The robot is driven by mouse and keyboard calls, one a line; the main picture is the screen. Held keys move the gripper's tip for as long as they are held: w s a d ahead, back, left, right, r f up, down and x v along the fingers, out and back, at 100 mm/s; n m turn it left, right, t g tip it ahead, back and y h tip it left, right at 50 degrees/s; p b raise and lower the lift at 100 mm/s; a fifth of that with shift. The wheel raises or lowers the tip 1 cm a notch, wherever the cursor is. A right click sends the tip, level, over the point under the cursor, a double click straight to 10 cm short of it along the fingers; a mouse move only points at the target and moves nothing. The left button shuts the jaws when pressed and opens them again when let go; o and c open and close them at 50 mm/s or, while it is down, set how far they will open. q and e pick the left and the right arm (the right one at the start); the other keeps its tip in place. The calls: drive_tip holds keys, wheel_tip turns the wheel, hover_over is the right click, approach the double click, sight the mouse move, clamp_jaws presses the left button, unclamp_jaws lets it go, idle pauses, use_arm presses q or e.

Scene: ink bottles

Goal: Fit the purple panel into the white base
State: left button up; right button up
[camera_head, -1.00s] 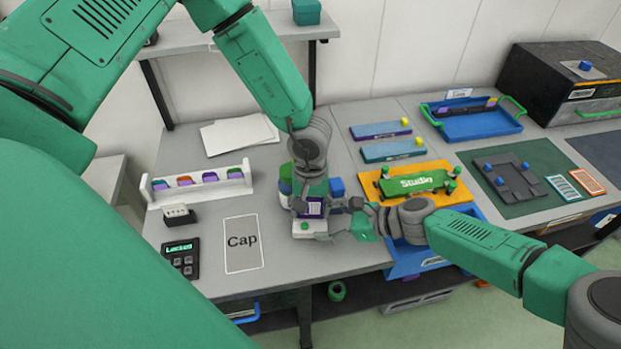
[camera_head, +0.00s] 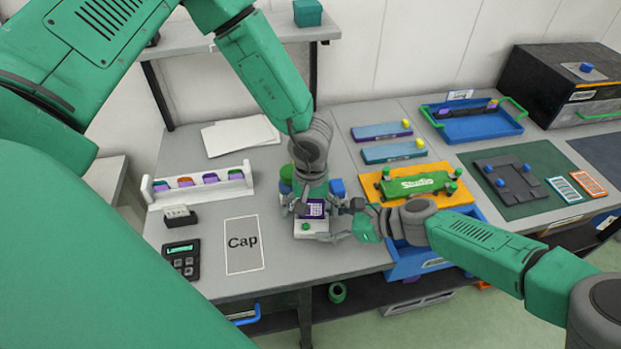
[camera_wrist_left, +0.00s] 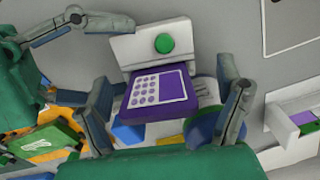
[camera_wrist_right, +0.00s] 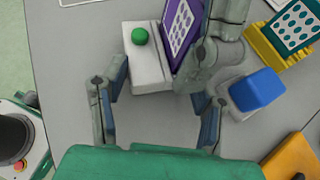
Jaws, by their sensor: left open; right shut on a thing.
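The purple panel (camera_head: 316,209), with a pale keypad-like face, stands tilted at the white base (camera_head: 308,229), which has a green button. Whether it is fully seated cannot be told. In the left wrist view the panel (camera_wrist_left: 158,92) lies between the spread fingers of my left gripper (camera_wrist_left: 165,78), which is open with a gap on each side. In the right wrist view my right gripper (camera_wrist_right: 160,75) has its fingers on either side of the white base (camera_wrist_right: 146,62) and is shut on it. The purple panel (camera_wrist_right: 182,30) leans there beside the green button.
Blue blocks and a green round thing crowd behind the base. An orange mat (camera_head: 392,175) with a green skateboard lies to the right.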

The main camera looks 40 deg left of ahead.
use_arm(q)
drive_tip(key=shift+r, duration=4.05)
use_arm(e)
drive_tip(key=shift+s, duration=0.1)
use_arm(q)
drive_tip(key=shift+w, duration=0.1)
use_arm(e)
drive_tip(key=o, duration=0.9)
drive_tip(key=v, duration=1.1)
drive_tip(key=shift+d, duration=0.4)
drive_tip(key=shift+r, duration=0.1)
use_arm(q)
drive_tip(key=shift+f, duration=0.1)
use_arm(e)
drive_tip(key=shift+a, duration=0.1)
